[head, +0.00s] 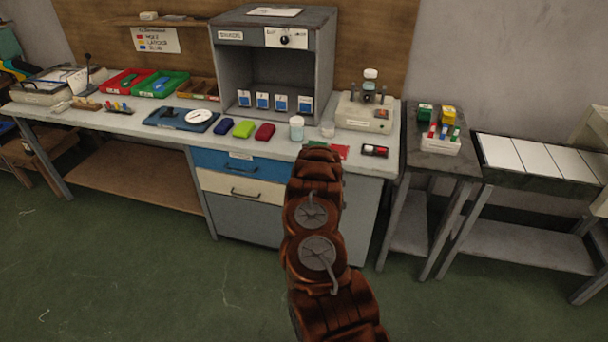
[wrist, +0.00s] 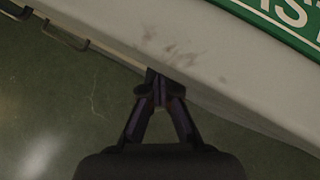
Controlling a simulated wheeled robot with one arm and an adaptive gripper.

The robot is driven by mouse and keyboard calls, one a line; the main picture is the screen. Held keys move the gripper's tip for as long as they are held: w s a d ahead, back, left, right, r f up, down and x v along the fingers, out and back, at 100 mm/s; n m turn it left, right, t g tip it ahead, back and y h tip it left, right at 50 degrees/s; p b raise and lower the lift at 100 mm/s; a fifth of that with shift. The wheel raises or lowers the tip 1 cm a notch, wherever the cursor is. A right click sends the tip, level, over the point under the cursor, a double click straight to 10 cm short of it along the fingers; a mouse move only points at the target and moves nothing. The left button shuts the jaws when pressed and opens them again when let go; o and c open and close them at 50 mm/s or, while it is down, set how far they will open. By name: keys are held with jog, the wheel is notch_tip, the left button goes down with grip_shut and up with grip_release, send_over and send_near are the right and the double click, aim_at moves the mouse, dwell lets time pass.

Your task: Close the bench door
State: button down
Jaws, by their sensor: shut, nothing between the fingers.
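The bench (head: 260,148) has a light grey top. A plain grey front panel (head: 362,220), which looks like the bench door, is right of the drawers. My arm covers part of it, and I cannot tell whether it stands slightly open. My gripper (wrist: 160,84) is shut and empty in the wrist view, with its tips over the edge of the pale bench surface (wrist: 190,55). In the head view my arm reaches to the bench's front edge and hides the gripper.
Blue (head: 236,164) and cream (head: 240,188) drawers look shut. A grey cabinet (head: 222,60), red (head: 113,82) and green (head: 165,84) trays, colored bundles and a white jar (head: 296,128) stand on top. A side table (head: 425,165) is at right. The green floor (head: 150,270) in front is clear.

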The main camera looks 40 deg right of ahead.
jog(key=shift+w+d+r, duration=0.25)
jog(key=shift+d+r, duration=0.3)
jog(key=shift+r, duration=0.2)
jog(key=shift+f+b, duration=0.1)
jog(key=shift+b, duration=0.3)
jog(key=s+a+r+b, duration=0.6)
jog(key=a+b, duration=0.1)
jog(key=a, duration=0.3)
jog(key=shift+s+b, duration=0.35)
jog(key=shift+b, duration=0.05)
jog(key=shift+a, duration=0.2)
